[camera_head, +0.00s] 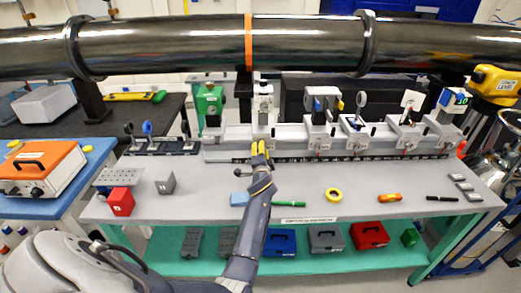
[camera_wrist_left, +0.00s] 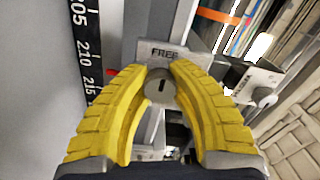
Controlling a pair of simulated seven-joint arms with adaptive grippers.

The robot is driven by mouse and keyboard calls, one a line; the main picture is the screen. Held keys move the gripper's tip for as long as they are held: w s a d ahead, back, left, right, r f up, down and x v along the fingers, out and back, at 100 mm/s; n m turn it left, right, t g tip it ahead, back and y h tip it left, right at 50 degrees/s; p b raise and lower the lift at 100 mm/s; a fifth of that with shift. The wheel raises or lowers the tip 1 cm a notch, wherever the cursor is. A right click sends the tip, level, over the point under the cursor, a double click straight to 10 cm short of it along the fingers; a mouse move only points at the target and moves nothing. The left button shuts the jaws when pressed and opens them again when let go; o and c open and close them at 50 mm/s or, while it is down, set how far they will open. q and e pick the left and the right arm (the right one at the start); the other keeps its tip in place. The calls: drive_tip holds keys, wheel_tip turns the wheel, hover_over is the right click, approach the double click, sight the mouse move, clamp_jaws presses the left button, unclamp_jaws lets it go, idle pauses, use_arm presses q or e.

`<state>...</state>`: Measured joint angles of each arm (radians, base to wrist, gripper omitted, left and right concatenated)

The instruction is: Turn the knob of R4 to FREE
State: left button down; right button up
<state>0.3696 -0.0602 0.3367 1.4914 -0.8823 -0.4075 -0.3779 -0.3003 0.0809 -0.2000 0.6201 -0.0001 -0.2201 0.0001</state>
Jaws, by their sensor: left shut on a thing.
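My left gripper (camera_head: 260,152) reaches up over the table to the front of a carrier on the rail (camera_head: 226,143). In the left wrist view its yellow fingers (camera_wrist_left: 162,72) are shut on a round grey knob (camera_wrist_left: 160,88), one on each side. The knob's short dark mark stands nearly upright in that view, towards the plate lettered FREE (camera_wrist_left: 165,52) just beyond the fingertips. The fingers hide the knob's sides and any lettering beside it. I cannot read an R4 label. My right gripper is in neither view.
Other carriers stand along the rail to the right, one with a blue-framed mount (camera_head: 322,103). A green post (camera_head: 210,105) stands to the left. A big dark pipe (camera_head: 180,45) crosses above. A red block (camera_head: 121,201), yellow ring (camera_head: 333,195) and pens lie on the table.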

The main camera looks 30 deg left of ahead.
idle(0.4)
use_arm(q)
drive_tip(key=c, duration=1)
unclamp_jaws()
drive_tip(key=shift+c, duration=0.2)
drive_tip(key=v, duration=0.7)
drive_tip(key=shift+s+d, duration=0.15)
drive_tip(key=shift+s, duration=0.05)
